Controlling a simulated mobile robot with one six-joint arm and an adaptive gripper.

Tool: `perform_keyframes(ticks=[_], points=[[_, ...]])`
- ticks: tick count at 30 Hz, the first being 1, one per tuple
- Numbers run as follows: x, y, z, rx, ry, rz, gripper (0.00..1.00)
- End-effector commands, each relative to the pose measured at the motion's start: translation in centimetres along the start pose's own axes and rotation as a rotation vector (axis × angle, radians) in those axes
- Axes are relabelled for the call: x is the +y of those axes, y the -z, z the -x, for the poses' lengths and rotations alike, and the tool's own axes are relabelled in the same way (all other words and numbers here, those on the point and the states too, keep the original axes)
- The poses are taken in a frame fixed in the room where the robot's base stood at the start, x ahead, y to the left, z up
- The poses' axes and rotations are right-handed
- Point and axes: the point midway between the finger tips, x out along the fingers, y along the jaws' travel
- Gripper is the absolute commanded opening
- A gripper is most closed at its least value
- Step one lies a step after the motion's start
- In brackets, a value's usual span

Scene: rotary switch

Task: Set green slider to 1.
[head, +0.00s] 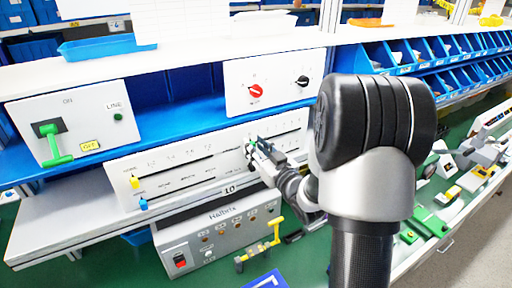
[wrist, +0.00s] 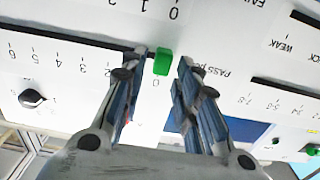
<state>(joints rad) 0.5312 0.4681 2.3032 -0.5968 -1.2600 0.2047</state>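The green slider (wrist: 163,62) is a small knob in a dark slot on a white panel (wrist: 60,100). In the wrist view the scale is upside down, with 0 near the knob and higher numbers toward the left. My gripper (wrist: 161,64) is open, with one finger on each side of the knob and a visible gap to each. In the head view my gripper (head: 258,150) is at the right part of the slider panel (head: 215,185), where the green knob is hard to make out.
A yellow slider (head: 134,182) and a blue slider (head: 143,204) sit at the panel's left end. Above are a box with a green lever (head: 58,145) and a panel with a red knob (head: 255,91). A grey box (head: 205,238) stands below.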

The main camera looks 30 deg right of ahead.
Motion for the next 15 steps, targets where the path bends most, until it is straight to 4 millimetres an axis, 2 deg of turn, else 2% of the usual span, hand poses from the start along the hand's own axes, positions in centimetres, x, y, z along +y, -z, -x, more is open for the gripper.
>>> perform_keyframes(ticks=[1,11,15], points=[[0.0,0.01,-0.01,0.0,0.0,0.0,0.23],[-0.01,0.02,-0.02,0.0,0.0,0.0,0.01],[-0.01,0.03,-0.02,0.0,0.0,0.0,0.0]])
